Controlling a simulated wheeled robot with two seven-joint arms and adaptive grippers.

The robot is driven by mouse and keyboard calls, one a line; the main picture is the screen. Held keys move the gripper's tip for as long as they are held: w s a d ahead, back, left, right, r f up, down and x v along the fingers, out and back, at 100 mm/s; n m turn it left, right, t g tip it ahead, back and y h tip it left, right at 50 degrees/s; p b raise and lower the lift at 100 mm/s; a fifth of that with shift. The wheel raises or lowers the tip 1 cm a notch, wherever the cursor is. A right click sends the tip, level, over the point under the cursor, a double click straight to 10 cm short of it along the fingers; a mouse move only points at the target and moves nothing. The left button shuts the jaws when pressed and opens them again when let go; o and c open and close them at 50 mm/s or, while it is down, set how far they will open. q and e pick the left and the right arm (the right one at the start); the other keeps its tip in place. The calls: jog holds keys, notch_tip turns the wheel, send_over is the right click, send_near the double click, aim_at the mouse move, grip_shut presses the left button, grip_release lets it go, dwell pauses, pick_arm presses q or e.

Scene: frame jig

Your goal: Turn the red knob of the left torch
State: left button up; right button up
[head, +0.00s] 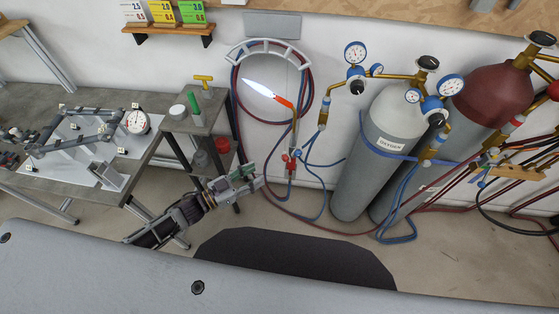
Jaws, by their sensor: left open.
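The left torch (294,132) hangs upright in front of the white wall, with an orange-glowing bent tip and a bright white-blue flame pointing up and left. Its red knob (285,157) is small and sits low on the handle, on the left side, near a blue part. My left gripper (257,178) reaches in from the lower left. It is open, to the left of and a little below the red knob, apart from it in the picture. The depth between them is hard to judge. My right gripper is not in view.
A grey oxygen cylinder (378,170) with gauges stands right of the torch, beside a red-topped cylinder (490,100). Coiled hoses (246,110) hang behind the torch. A small side stand (205,122) and a workbench (90,185) with a frame are left. Hoses trail across the floor.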

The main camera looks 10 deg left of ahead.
aim_at(283, 159)
pick_arm(q)
jog(key=shift+p+x, duration=0.5)
jog(key=shift+x, duration=4.25)
jog(key=shift+w+d, duration=0.4)
jog(key=shift+w, duration=0.1)
grip_shut()
